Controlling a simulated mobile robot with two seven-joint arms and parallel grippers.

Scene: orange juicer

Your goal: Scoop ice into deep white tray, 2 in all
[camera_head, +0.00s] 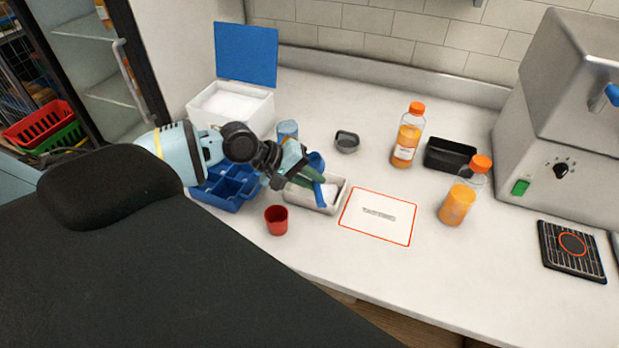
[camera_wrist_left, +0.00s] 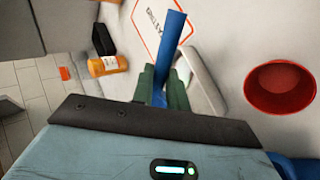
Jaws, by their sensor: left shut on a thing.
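My left gripper (camera_head: 318,174) is shut on the blue scoop (camera_head: 317,161), above the deep white tray (camera_head: 299,201). The scoop's lower part reaches down over the tray. Something whitish shows inside the tray, but I cannot tell how much ice that is. In the left wrist view, the green fingers of my left gripper (camera_wrist_left: 161,88) clasp the blue scoop (camera_wrist_left: 172,38), and the tray (camera_wrist_left: 207,82) shows beside them. The white ice box (camera_head: 258,110) stands behind with its blue lid (camera_head: 246,53) raised and white contents inside. My right gripper is not in view.
A red cup (camera_head: 276,220) stands close in front of the tray. A blue divided tray (camera_head: 222,192) lies left of it. A red-outlined mat (camera_head: 378,216) lies to the right, then two juice bottles (camera_head: 407,136) and a black bin (camera_head: 449,154). The juicer (camera_head: 560,110) stands far right.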

